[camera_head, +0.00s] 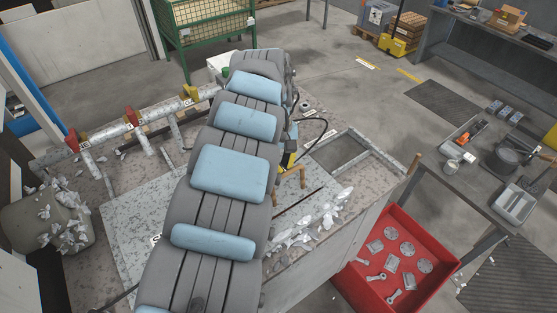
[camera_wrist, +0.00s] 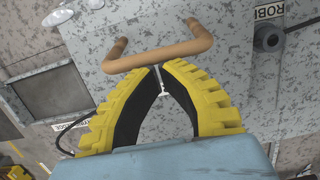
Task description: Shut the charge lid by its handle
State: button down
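The handle (camera_wrist: 165,54) is a brown bar on two short posts. It stands on a grey speckled plate (camera_wrist: 150,100), which I take for the charge lid. In the head view the handle (camera_head: 290,184) shows just right of my arm, whose links cover much of the surface around it. My gripper (camera_wrist: 159,68) has yellow ribbed fingers whose tips come nearly together at the near edge of the handle bar. The bar runs unbroken across the tips, not visibly between them. Whether they touch it, I cannot tell. A rectangular framed recess (camera_head: 345,152) lies right of the handle.
Pale metal scraps (camera_head: 310,226) lie along the bench edge in front. A red bin (camera_head: 345,283) with castings stands below at right. A dark cable (camera_head: 318,123) loops near my gripper. In the wrist view a black round fitting (camera_wrist: 267,38) sits right of the handle.

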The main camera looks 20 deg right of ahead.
jog(key=shift+s+f+b, duration=0.2)
jog(key=shift+f, duration=0.95)
jog(key=shift+s+f+b, duration=0.15)
jog(key=shift+f, duration=0.95)
jog(key=shift+r, duration=0.1)
notch_tip(320, 180, up, 8)
jog(key=w+p, duration=0.1)
jog(key=p, duration=0.1)
jog(key=shift+w+p, duration=0.15)
jog(key=shift+p, duration=0.15)
dwell(0.8)
dwell(0.3)
